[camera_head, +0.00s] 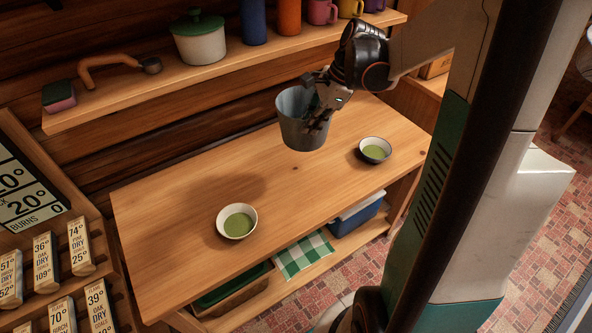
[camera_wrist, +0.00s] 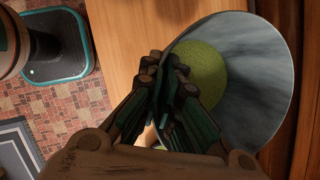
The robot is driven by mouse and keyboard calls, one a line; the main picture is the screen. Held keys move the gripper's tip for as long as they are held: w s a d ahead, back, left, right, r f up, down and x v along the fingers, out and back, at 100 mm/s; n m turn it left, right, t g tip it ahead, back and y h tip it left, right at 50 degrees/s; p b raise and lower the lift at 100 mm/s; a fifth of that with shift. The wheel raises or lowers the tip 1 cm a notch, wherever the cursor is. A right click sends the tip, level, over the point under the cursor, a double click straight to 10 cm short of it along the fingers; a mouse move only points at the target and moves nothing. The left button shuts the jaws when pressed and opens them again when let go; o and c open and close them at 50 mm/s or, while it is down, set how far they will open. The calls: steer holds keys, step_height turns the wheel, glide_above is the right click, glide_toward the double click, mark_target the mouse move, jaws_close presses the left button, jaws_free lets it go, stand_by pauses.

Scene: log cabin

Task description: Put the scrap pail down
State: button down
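The scrap pail (camera_head: 296,132) is a grey metal bucket, held upright or nearly so above the wooden table (camera_head: 300,205). My gripper (camera_head: 319,112) is at the pail's right side, its fingers closed on the wall near the rim. In the wrist view the pail (camera_wrist: 262,72) opens to the right of my fingers (camera_wrist: 168,95), and green matter (camera_wrist: 203,75) shows inside it. A dark shadow lies on the table to the left, and the pail's base looks clear of the top.
Two white bowls with green contents stand on the table, one at front left (camera_head: 237,221) and one at right (camera_head: 375,150). The tabletop between them is clear. A shelf (camera_head: 228,68) with a lidded pot (camera_head: 199,40) and mugs runs behind. A checked cloth (camera_head: 304,255) lies below.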

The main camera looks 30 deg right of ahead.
step_height(320, 180, down, 19)
steer(key=b, duration=0.6)
steer(key=shift+b, duration=0.35)
steer(key=shift+f, duration=0.1)
steer(key=c, duration=1.8)
jaws_free()
steer(key=p+v, duration=0.4)
steer(key=v, duration=0.8)
